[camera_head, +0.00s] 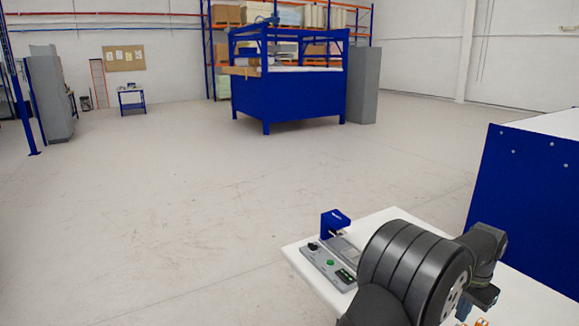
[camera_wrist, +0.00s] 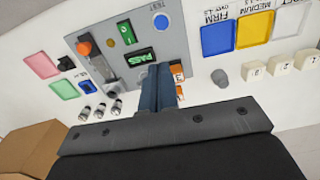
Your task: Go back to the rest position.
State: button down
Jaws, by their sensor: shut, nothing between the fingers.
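My gripper (camera_wrist: 158,84) shows in the wrist view with its two dark blue fingers together and nothing between them. It points over the white table (camera_wrist: 205,90), beside the grey test panel (camera_wrist: 113,46). The panel has an orange knob (camera_wrist: 84,48), a green button (camera_wrist: 125,33), a green display reading PASS (camera_wrist: 140,57) and a blue spot marked TEST (camera_wrist: 161,21). In the head view the tester (camera_head: 318,264) with its blue press head (camera_head: 334,221) stands at the table's left end. My arm hides much of the table there, and the fingers are not clear.
Blue (camera_wrist: 218,39), yellow (camera_wrist: 254,29) and white (camera_wrist: 290,20) pads lie upper right; several numbered pale blocks (camera_wrist: 281,65) sit below them. Small metal cylinders (camera_wrist: 100,110) stand left of the fingers. A cardboard box (camera_wrist: 35,148) is lower left. Open floor (camera_head: 180,200) lies beyond the table.

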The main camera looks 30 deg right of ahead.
jog(key=shift+s+d+f, duration=0.2)
jog(key=shift+d+f, duration=0.25)
jog(key=shift+d, duration=0.05)
